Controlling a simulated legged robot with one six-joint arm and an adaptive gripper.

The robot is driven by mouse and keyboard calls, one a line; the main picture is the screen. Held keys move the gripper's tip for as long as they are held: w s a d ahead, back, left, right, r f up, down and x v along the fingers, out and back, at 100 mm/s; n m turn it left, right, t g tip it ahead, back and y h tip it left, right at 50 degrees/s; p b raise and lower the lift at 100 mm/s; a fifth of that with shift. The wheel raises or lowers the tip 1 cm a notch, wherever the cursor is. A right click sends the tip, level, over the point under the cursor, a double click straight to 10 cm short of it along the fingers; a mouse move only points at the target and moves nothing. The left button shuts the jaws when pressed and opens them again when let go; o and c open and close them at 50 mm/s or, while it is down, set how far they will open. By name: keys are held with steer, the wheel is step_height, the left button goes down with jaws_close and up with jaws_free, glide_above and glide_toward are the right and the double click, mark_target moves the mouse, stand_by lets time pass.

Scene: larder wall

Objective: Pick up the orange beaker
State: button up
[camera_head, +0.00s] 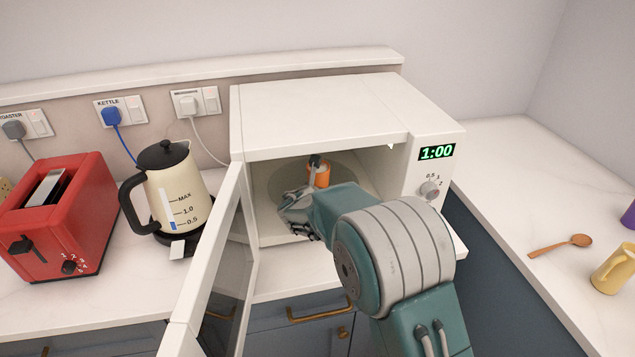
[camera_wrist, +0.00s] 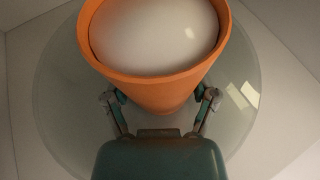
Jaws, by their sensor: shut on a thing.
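The orange beaker (camera_head: 319,174) is inside the open microwave (camera_head: 320,112), over the round glass turntable (camera_head: 345,181). In the wrist view the beaker (camera_wrist: 155,83) is seen from above and fills the top middle. Something smooth and white (camera_wrist: 155,35) fills its mouth. My gripper (camera_head: 315,162) reaches in through the microwave's front. In the wrist view its fingers (camera_wrist: 160,98) are on either side of the beaker, shut on it. The fingertips are hidden behind the beaker. I cannot tell whether the beaker's base touches the turntable.
The microwave door (camera_head: 207,270) hangs open on the left, close to my arm. A cream kettle (camera_head: 178,195) and a red toaster (camera_head: 58,217) stand further left. On the right counter lie a wooden spoon (camera_head: 562,245) and a yellow mug (camera_head: 615,271); a purple thing (camera_head: 629,215) shows at the edge.

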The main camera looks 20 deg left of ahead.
mark_target(316, 176)
steer(key=shift+a, duration=0.3)
steer(key=shift+r, duration=0.1)
steer(key=shift+d+r, duration=0.15)
steer(key=shift+r, duration=1.6)
steer(key=s+d, duration=0.4)
steer(key=s, duration=0.3)
steer(key=s+d, duration=0.5)
steer(key=s, duration=0.3)
steer(key=shift+s, duration=0.15)
steer(key=shift+d+f, duration=0.1)
steer(key=shift+d, duration=0.05)
